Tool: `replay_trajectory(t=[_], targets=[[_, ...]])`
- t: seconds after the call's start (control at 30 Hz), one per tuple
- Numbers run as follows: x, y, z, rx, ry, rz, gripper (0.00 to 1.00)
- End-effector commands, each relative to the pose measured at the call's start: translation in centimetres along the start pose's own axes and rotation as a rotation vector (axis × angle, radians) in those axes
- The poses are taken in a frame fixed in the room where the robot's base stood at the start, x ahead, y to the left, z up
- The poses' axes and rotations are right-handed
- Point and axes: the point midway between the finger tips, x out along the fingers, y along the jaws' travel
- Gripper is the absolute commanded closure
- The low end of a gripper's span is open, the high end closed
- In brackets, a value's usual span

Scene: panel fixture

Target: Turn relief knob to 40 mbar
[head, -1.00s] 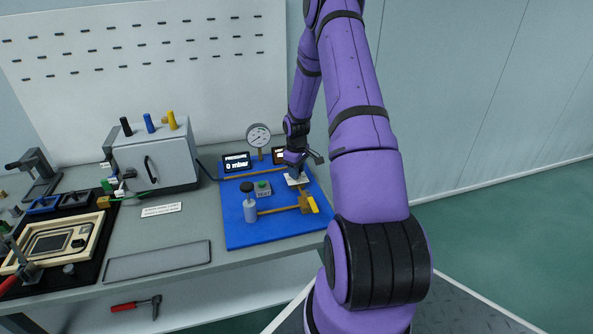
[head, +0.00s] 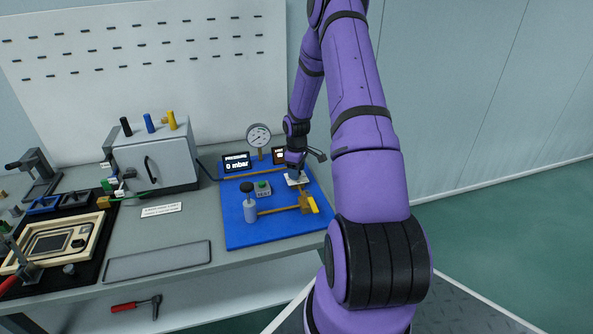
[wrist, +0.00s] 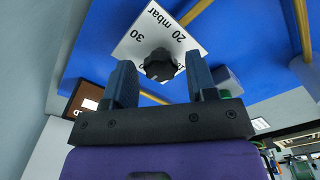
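The relief knob (wrist: 160,65) is black and lobed. It sits on a white dial plate (wrist: 135,45) printed with "30" and "20 mbar"; another mark is partly hidden behind the knob. In the wrist view my gripper (wrist: 160,72) is open, one blue finger on each side of the knob; I cannot tell whether they touch it. No clear pointer shows on the knob. In the head view my gripper (head: 297,168) is over the white plate (head: 298,181) on the blue board (head: 240,232), and the knob is not clearly visible. The pressure display (head: 236,163) reads 0 mbar.
A grey cabinet (head: 155,160) stands left.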

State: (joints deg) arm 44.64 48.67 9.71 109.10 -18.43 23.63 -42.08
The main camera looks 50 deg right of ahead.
Motion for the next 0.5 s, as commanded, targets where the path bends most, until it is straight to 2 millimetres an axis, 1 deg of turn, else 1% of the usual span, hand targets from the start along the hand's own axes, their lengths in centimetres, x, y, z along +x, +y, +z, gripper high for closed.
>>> replay_trajectory(t=[0.33,0.43,0.5], targets=[[-0.2,0.0,0.0,0.001,0.000,-0.001,0.41],[-1.0,0.0,0.0,0.001,0.001,0.001,0.41],[-2.0,0.1,0.0,0.002,0.002,0.002,0.41]])
